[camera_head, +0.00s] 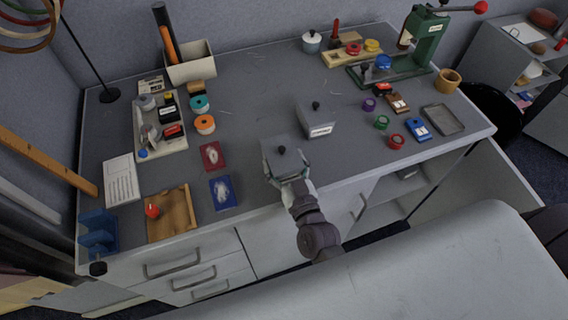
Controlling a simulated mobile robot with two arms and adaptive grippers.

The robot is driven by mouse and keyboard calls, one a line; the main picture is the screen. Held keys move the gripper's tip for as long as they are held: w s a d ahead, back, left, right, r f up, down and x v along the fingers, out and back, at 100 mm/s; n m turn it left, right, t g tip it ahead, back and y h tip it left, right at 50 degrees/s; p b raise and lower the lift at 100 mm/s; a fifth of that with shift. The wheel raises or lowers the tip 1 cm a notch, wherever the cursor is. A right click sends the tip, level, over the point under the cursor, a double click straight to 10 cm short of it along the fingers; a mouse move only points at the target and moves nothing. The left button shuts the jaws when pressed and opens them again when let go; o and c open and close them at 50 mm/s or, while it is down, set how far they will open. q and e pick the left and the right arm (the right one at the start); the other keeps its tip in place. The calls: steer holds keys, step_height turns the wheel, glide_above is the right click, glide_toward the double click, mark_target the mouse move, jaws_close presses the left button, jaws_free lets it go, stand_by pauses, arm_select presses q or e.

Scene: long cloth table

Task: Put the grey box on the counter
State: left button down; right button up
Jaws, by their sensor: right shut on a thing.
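A grey box (285,153) with a black knob on top is at the front edge of the grey counter (260,98). My right gripper (286,174) is shut on this box from the front side, its fingers on either side of it. I cannot tell whether the box touches the counter or hangs just above it. A second, similar grey box (318,122) with a black knob and a pale label stands just behind and to the right. My left gripper is not in view.
Red and blue cards (222,192) and a wooden tray (172,212) lie to the left. To the right are tape rolls, a blue stamp (417,128) and a metal tray (443,119). A green press (425,42) stands at the back right. The counter's back middle is clear.

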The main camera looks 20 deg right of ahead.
steer(key=o, duration=1.3)
steer(key=shift+f, duration=0.1)
steer(key=shift+c, duration=0.2)
steer(key=shift+s+r, duration=0.1)
steer(key=shift+r, duration=0.1)
steer(key=s+b, duration=0.1)
steer(key=s, duration=1.1)
steer(key=shift+d, duration=0.2)
